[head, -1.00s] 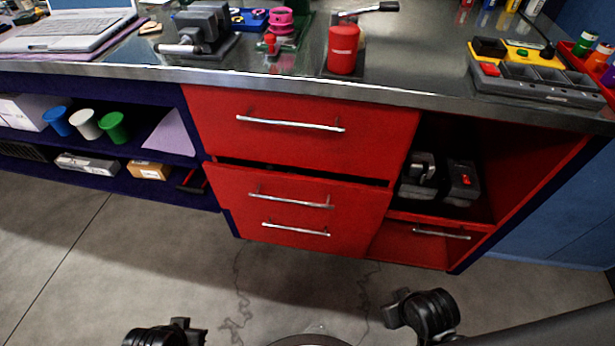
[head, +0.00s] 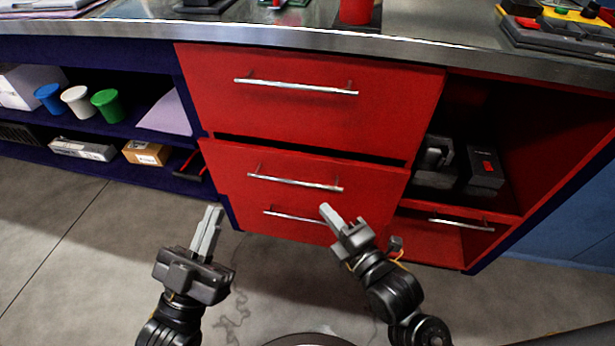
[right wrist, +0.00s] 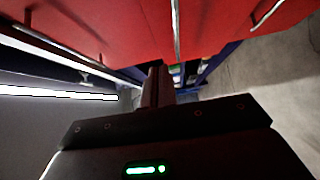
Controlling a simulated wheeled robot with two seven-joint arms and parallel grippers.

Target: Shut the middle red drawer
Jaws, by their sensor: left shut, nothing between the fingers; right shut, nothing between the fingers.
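The middle red drawer (head: 370,187) stands slightly out from the cabinet in the head view, with a dark gap along its top edge. Its silver bar handle (head: 295,182) runs across the front. My right gripper (head: 328,212) is shut and empty, its fingertips in front of the lower drawer's handle (head: 290,215), just below the middle drawer's handle; I cannot tell whether it touches. My left gripper (head: 208,222) is shut and empty, left of the drawers and over the floor. The right wrist view shows red fronts (right wrist: 110,25) close to the right gripper's fingers (right wrist: 155,88).
The top red drawer (head: 300,115) looks closed under the metal worktop (head: 300,40). An open red compartment (head: 515,120) with dark tools is at the right. Blue shelves (head: 110,165) with cups and boxes are at the left.

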